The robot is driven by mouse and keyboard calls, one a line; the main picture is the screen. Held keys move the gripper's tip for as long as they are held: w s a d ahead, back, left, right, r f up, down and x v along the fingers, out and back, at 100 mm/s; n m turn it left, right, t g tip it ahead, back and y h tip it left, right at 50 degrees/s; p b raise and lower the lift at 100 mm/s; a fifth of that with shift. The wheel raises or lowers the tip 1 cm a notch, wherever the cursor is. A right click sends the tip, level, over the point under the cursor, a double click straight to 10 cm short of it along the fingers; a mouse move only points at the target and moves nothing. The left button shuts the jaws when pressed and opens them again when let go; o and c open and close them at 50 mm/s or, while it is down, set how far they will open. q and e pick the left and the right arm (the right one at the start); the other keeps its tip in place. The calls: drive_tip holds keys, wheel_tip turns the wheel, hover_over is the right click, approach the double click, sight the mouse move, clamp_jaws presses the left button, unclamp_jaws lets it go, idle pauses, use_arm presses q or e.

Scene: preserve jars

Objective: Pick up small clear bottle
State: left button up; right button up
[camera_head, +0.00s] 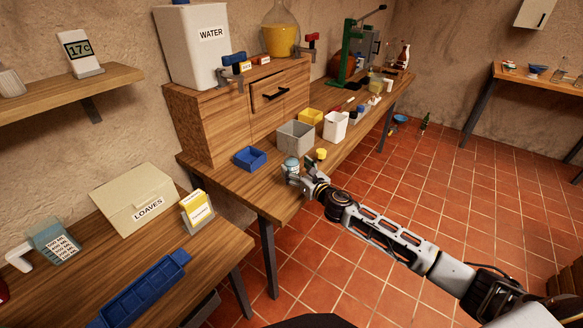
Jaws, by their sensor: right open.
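A small clear, bluish bottle (291,164) stands near the front edge of the wooden bench, right of the blue tray. My right gripper (301,172) is open, low over the bench edge at the bottle. Its fingers are right beside the bottle and partly hide its lower part. I cannot tell whether they touch it or reach around it. A small yellow-topped item (321,154) is just behind the gripper, its lower part hidden. My left gripper is not in view.
A blue tray (250,158), a grey bin (296,137) and a white container (336,126) stand close by on the bench. A wooden drawer cabinet (235,123) rises behind. The tiled floor in front is largely clear.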

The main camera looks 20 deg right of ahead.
drive_tip(key=shift+x, duration=1.2)
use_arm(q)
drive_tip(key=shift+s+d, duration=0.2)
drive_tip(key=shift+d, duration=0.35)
use_arm(e)
drive_tip(key=c, duration=1.2)
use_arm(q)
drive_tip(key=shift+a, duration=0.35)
use_arm(e)
drive_tip(key=shift+r, duration=0.1)
drive_tip(key=shift+c, duration=0.6)
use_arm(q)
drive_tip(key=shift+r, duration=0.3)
use_arm(e)
drive_tip(key=shift+r, duration=0.25)
